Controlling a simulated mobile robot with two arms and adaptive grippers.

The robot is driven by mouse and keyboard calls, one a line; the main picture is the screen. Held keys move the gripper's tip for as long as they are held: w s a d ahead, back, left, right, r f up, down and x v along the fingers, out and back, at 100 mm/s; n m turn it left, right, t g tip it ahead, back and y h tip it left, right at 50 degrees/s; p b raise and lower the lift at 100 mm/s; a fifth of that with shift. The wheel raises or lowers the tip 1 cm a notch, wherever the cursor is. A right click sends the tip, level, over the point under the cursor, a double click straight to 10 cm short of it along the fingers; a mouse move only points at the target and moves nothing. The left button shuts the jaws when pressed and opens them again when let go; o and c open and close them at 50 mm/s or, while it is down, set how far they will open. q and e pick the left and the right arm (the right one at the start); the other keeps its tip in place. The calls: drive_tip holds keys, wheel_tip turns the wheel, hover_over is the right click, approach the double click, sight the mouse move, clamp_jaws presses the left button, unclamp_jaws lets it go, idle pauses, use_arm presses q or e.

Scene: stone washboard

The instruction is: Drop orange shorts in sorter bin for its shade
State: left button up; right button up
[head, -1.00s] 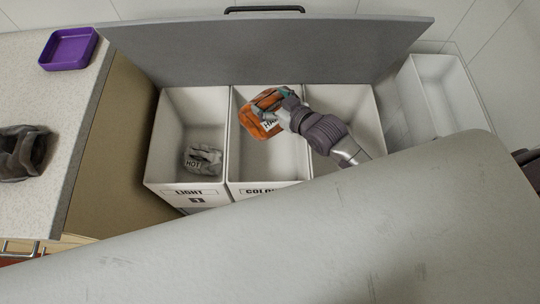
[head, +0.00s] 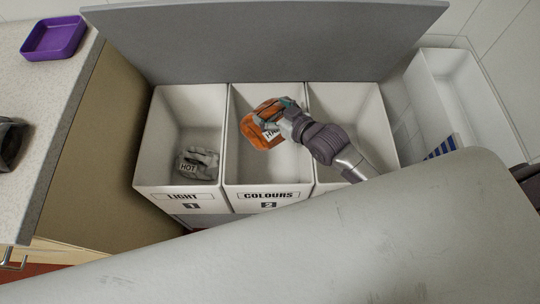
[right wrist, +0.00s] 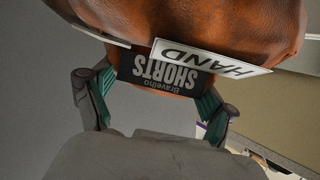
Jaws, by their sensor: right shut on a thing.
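The orange shorts (head: 258,128) are a bundled garment with a white HAND tag. My right gripper (head: 283,108) is shut on them and holds them over the middle bin (head: 268,185), labelled COLOURS 2. In the right wrist view the shorts (right wrist: 215,25) fill the top, with a black SHORTS label, between the teal-padded fingers of my right gripper (right wrist: 155,95). The left bin (head: 190,110), labelled LIGHT 1, holds a grey garment (head: 197,163) with a HOT tag. The third bin (head: 345,105) looks empty where visible; its label is hidden. My left gripper is not in view.
A grey panel (head: 270,45) stands behind the bins. A speckled counter (head: 40,110) with a purple tray (head: 54,38) is at the left, with a dark object (head: 10,142) at its edge. A white container (head: 445,85) stands at the right. A large pale surface fills the foreground.

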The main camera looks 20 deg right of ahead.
drive_tip(key=shift+r, duration=0.1)
drive_tip(key=o, duration=1.1)
drive_tip(key=shift+o, duration=0.2)
drive_tip(key=shift+s, duration=0.1)
drive_tip(key=v, duration=1.1)
drive_tip(key=shift+s+d+r, duration=0.15)
drive_tip(key=shift+s+d, duration=0.05)
drive_tip(key=shift+s, duration=0.1)
drive_tip(key=shift+s, duration=0.1)
